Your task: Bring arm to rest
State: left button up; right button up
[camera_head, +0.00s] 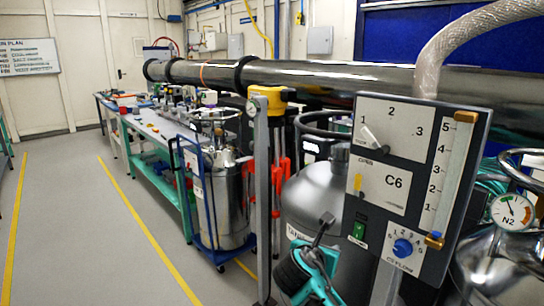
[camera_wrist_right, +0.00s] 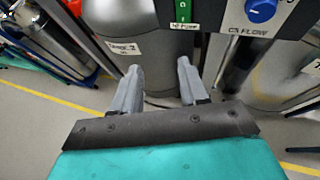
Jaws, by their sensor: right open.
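My right gripper (camera_head: 306,246) is at the lower middle of the head view, in front of a grey rounded tank (camera_head: 312,195) and left of the C6 control panel (camera_head: 395,225). In the right wrist view the gripper (camera_wrist_right: 160,72) is open, its two grey fingers apart with nothing between them. The fingers point towards the labelled tank (camera_wrist_right: 120,25), below the panel's green switch (camera_wrist_right: 183,10) and blue flow knob (camera_wrist_right: 261,9). I cannot tell the exact gap to the tank. My left gripper is not in view.
A long dark pipe (camera_head: 300,76) crosses above the equipment. A steel dewar (camera_head: 228,205) stands in a blue trolley frame, left of a grey post (camera_head: 263,200). An N2 gauge (camera_head: 511,211) is at the right. The floor (camera_head: 80,230) at left is clear, with yellow lines.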

jog(key=s+d+f+m+g+y, duration=0.1)
jog(key=s+f+m+y, duration=0.5)
jog(key=s+f+m, duration=1)
jog(key=s+d+f+m+y, duration=0.1)
jog(key=s+d+f+m, duration=0.1)
jog(key=s+m, duration=0.3)
jog(key=s+d+f+m+y, duration=0.1)
jog(key=s+d+m, duration=0.1)
jog(key=s+m, duration=0.4)
jog(key=s, duration=0.3)
jog(key=shift+s+f+m+t, duration=0.3)
jog(key=shift+f, duration=0.1)
jog(key=shift+o, duration=0.2)
